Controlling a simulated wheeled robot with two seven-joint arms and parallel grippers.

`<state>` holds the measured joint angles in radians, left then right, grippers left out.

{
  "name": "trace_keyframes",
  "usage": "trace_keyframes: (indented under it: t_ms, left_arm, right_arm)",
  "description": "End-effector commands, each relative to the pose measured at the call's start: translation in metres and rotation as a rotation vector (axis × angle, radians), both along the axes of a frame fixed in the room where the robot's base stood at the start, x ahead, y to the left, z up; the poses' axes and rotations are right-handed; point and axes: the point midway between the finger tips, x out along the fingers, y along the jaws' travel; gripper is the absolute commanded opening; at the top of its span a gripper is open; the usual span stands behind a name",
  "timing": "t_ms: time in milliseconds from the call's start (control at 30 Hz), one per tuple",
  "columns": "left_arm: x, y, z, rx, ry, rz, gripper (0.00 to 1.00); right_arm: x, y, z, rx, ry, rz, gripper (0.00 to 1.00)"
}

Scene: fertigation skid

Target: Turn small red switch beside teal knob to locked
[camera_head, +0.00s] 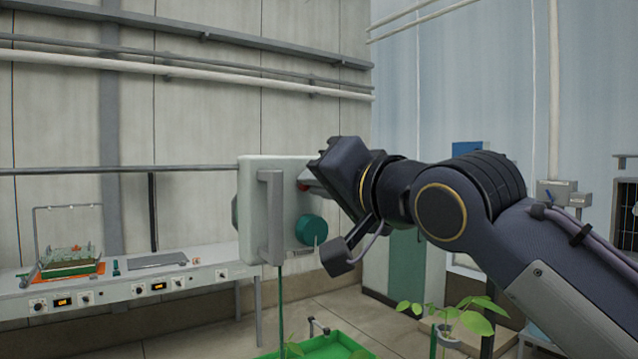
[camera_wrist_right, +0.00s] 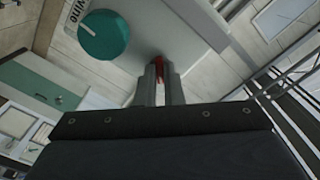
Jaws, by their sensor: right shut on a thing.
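The small red switch (camera_head: 303,187) is on the right side of a pale grey box (camera_head: 247,215), just above the round teal knob (camera_head: 311,230). In the right wrist view the red switch (camera_wrist_right: 159,70) sits between the fingers of my right gripper (camera_wrist_right: 160,80), which is shut on it. The teal knob (camera_wrist_right: 103,35) is to the upper left there, apart from the fingers. In the head view the fingers of my right gripper (camera_head: 308,180) reach the box from the right, and the wrist partly covers the switch. The switch's exact angle is hard to tell. My left gripper is not in view.
A long bench (camera_head: 130,291) with small control panels stands at the left, bearing a tray of plants (camera_head: 68,262). A green tray (camera_head: 320,346) is low at the front, and a potted plant (camera_head: 447,329) stands below my right arm. A grey handle (camera_head: 270,217) juts from the box.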

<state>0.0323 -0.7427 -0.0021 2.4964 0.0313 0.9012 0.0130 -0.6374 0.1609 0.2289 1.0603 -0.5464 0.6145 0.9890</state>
Motion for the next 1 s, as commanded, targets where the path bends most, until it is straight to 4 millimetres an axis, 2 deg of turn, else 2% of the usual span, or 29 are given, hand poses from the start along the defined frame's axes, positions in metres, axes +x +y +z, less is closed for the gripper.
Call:
trace_keyframes:
  t_ms: [67,100,267,567,1000]
  left_arm:
    - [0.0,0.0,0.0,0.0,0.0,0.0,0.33]
    - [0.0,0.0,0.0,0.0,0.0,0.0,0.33]
    - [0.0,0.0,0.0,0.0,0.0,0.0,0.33]
    - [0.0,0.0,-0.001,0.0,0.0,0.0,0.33]
    - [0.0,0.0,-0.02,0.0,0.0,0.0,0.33]
  right_arm:
    - [0.001,0.001,-0.003,-0.002,0.007,0.0,0.0]
    - [0.001,0.001,-0.003,-0.002,0.007,0.0,0.1]
    - [0.0,0.0,-0.002,-0.002,0.004,0.0,0.29]
    - [-0.002,-0.001,-0.001,0.0,0.001,0.001,0.29]
    - [-0.056,-0.037,-0.002,0.0,0.001,0.001,0.29]
